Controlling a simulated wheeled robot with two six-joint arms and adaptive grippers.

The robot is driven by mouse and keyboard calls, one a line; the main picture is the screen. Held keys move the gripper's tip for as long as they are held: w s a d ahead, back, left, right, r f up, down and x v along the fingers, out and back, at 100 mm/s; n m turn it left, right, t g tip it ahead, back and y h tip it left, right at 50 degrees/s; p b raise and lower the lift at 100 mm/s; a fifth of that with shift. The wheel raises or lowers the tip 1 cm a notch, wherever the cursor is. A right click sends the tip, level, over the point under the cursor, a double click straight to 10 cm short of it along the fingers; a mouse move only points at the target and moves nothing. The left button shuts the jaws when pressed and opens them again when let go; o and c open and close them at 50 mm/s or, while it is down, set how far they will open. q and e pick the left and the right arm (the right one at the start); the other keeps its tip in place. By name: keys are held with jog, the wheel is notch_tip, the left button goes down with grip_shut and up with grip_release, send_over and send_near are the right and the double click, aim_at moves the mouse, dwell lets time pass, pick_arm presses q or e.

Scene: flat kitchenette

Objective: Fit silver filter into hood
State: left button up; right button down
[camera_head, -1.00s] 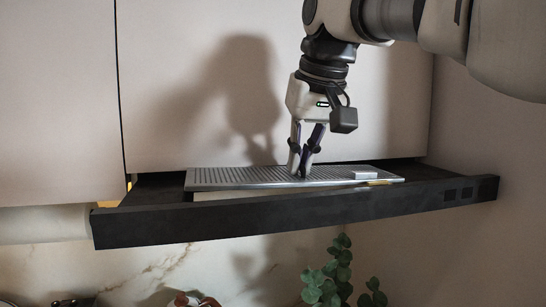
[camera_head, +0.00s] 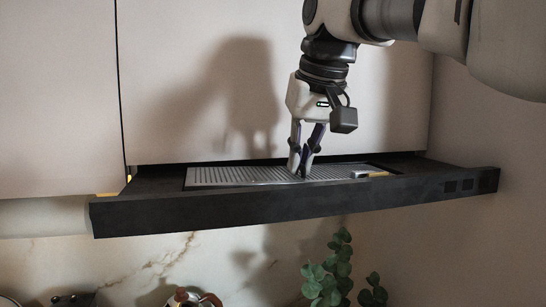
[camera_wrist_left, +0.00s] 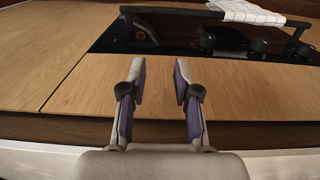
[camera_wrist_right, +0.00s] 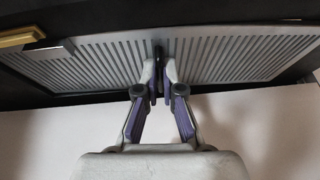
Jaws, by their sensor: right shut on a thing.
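The silver filter (camera_head: 235,175) is a ribbed metal panel lying nearly flat in the opening of the dark hood (camera_head: 300,207). Its near edge sits low behind the hood's front wall; I cannot tell whether it is fully seated. My right gripper (camera_head: 302,174) points down and is shut on the filter at its middle.
Pale cabinet doors (camera_head: 200,90) stand behind the hood. A plant (camera_head: 330,275) is below it.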

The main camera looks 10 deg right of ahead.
jog(key=shift+f, duration=0.3)
jog(key=shift+f+b, duration=0.2)
jog(key=shift+b, duration=0.15)
jog(key=c, duration=1.2)
grip_release()
jog(key=shift+c, duration=0.2)
jog(key=v, duration=1.1)
jog(key=shift+r, duration=0.4)
